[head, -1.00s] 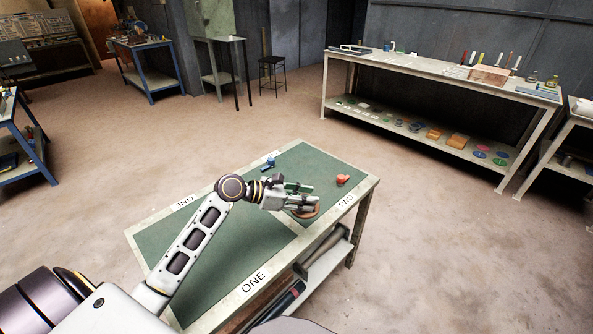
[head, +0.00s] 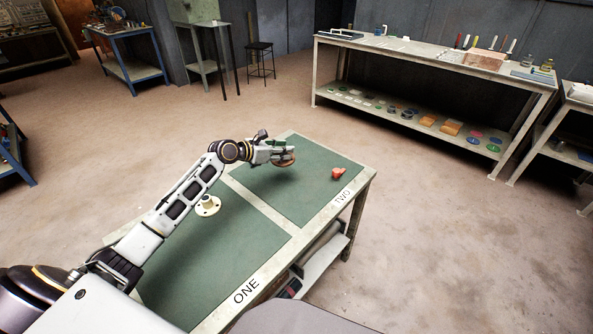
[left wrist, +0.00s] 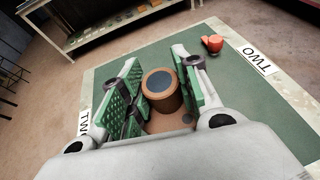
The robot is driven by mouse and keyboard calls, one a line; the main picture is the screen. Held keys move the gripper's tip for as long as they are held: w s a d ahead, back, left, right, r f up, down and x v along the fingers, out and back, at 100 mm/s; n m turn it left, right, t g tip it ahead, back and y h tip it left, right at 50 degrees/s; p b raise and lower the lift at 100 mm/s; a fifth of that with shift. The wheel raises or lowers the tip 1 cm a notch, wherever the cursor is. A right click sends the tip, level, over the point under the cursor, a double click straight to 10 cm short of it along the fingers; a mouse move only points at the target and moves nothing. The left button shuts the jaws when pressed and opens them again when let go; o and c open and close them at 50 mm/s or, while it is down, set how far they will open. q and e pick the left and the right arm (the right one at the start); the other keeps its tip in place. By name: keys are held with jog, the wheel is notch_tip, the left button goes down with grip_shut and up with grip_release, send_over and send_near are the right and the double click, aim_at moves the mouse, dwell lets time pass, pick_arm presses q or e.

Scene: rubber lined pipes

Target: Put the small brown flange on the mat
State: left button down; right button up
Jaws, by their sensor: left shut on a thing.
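The small brown flange (head: 285,162) is between the fingers of my left gripper (head: 284,152), over the far part of the green mat (head: 318,200) in area TWO. In the left wrist view the flange (left wrist: 158,92) has a round collar with a dark top opening and a wider base partly hidden by my gripper. The green-padded fingers of my left gripper (left wrist: 160,85) stand on both sides of it, shut on it. I cannot tell how high it is above the mat. My right gripper is not in view.
A red part (head: 338,173) lies on area TWO, right of the gripper. A cream flange (head: 208,206) lies on area ONE, close beside my left arm. A long workbench (head: 440,60) with tools stands at the back. The near part of area TWO is clear.

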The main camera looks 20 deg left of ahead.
pick_arm(q)
jog(key=shift+w+a+r, duration=0.1)
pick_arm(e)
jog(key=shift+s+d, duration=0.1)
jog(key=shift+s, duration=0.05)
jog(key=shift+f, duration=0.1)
pick_arm(q)
jog(key=shift+f, duration=0.85)
jog(key=shift+f+b, duration=0.4)
jog(key=shift+f, duration=0.1)
notch_tip(320, 180, down, 2)
jog(key=shift+f+b, duration=0.2)
jog(key=shift+b, duration=0.2)
jog(key=shift+f, duration=0.6)
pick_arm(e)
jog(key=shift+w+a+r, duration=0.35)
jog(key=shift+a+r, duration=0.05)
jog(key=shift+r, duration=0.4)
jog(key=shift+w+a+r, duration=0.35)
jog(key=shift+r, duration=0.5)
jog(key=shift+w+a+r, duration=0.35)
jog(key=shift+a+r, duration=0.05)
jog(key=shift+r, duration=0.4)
